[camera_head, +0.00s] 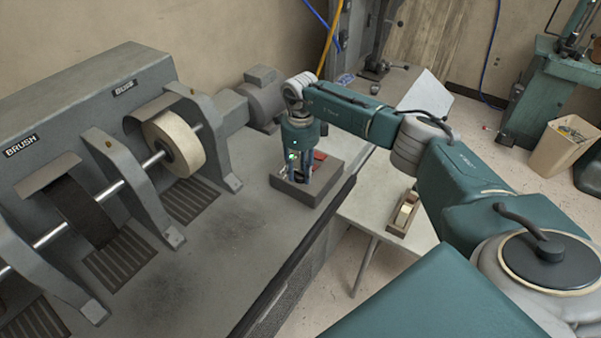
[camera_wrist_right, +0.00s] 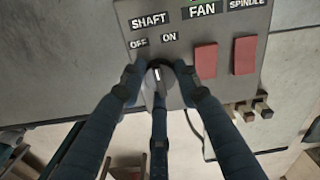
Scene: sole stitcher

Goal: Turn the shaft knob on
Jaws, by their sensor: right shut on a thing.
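The shaft knob (camera_wrist_right: 158,75) is a dark round knob with a pale mark, on a grey control box (camera_wrist_right: 223,25) below the labels SHAFT, OFF and ON. Which label the mark points to is hard to tell. My right gripper (camera_wrist_right: 160,76) is shut on the knob, with fingers on both sides of it in the right wrist view. In the head view, my right gripper (camera_head: 296,168) reaches down over the control box (camera_head: 312,192), and the knob is hidden there. My left gripper is not in view.
Two red switches sit right of the knob, the nearer one (camera_wrist_right: 205,60) under FAN. A grey machine with a dark brush (camera_head: 82,208) and pale wheel (camera_head: 174,145) stands left.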

